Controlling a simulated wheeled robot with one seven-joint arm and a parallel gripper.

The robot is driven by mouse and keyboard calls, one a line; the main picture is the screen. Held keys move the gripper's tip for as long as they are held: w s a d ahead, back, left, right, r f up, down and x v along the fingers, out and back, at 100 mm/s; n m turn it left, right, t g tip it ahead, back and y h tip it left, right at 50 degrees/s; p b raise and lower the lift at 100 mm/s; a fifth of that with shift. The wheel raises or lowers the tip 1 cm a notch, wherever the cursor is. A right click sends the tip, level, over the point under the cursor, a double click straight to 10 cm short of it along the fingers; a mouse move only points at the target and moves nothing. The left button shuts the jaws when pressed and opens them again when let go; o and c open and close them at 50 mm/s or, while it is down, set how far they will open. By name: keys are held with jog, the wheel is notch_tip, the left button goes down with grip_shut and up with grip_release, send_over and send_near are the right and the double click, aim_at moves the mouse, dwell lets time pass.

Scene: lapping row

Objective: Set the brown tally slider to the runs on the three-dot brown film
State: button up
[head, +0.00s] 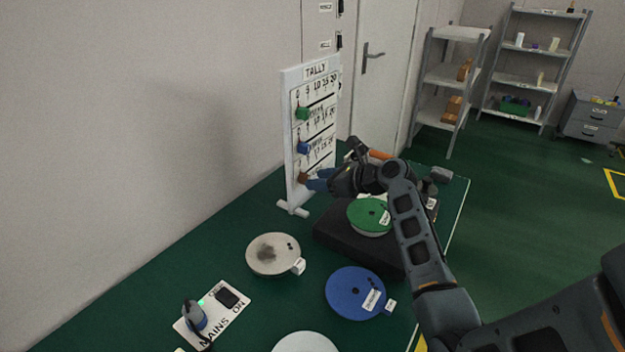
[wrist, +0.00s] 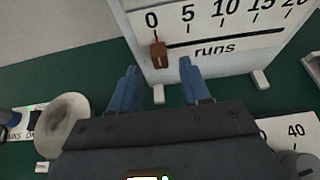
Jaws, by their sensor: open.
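The white tally board (head: 291,151) stands upright on the green table with three slider rows. The brown slider (head: 303,177) is on the lowest row at its left end. In the wrist view the brown slider (wrist: 159,55) sits under the 0 of a scale marked 0, 5, 10, 15, 20, with "runs" written below. My gripper (head: 318,180) is at the board's lowest row. In the wrist view its blue fingers (wrist: 158,78) are open and empty, with the slider just beyond them, nearer the left finger. I cannot make out a three-dot brown film.
A green disc (head: 367,213) lies on a black block below my arm. A blue disc (head: 352,292), a grey-white disc (head: 270,255) with a dark smudge, and a MAINS ON plate (head: 226,310) lie on the table. A green slider (head: 302,113) and a blue slider (head: 303,148) sit above the brown one.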

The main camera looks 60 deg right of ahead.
aim_at(304, 179)
jog(key=shift+x, duration=1.25)
jog(key=shift+c, duration=0.5)
grip_shut()
